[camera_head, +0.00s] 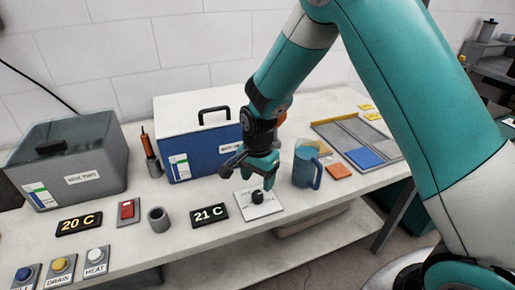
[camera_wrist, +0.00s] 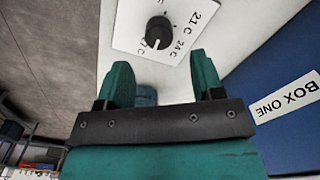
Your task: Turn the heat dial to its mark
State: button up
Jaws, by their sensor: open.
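The heat dial (camera_head: 257,196) is a small black knob on a white plate (camera_head: 273,208) on the bench. In the wrist view the dial (camera_wrist: 158,30) has a white pointer line toward the picture's lower side. The plate (camera_wrist: 126,38) carries printed marks; 21 C and 24 C are readable, and a third is partly legible. My gripper (camera_head: 258,178) is above the plate, close to the dial. In the wrist view my gripper (camera_wrist: 162,75) has its fingers apart with nothing between them; the dial lies beyond the fingertips.
A blue-and-white box (camera_head: 200,148) stands behind the dial. A blue jug (camera_head: 305,168) stands close on its right. A 21 C display (camera_head: 210,214) and a grey cup (camera_head: 158,220) are left, with a 20 C display (camera_head: 78,224) and buttons farther left.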

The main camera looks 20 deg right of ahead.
aim_at(258, 193)
notch_tip(258, 193, up, 12)
dwell(0.3)
jog(key=shift+r, duration=0.1)
jog(key=s+a+r+n+y, duration=0.2)
jog(key=s+r+n, duration=0.2)
jog(key=s+n, duration=0.5)
jog(key=s+a+r+n+y, duration=0.2)
jog(key=s+n, duration=0.7)
jog(key=s, duration=0.7)
notch_tip(258, 193, up, 2)
jog(key=shift+a+r, duration=0.2)
jog(key=shift+a, duration=0.25)
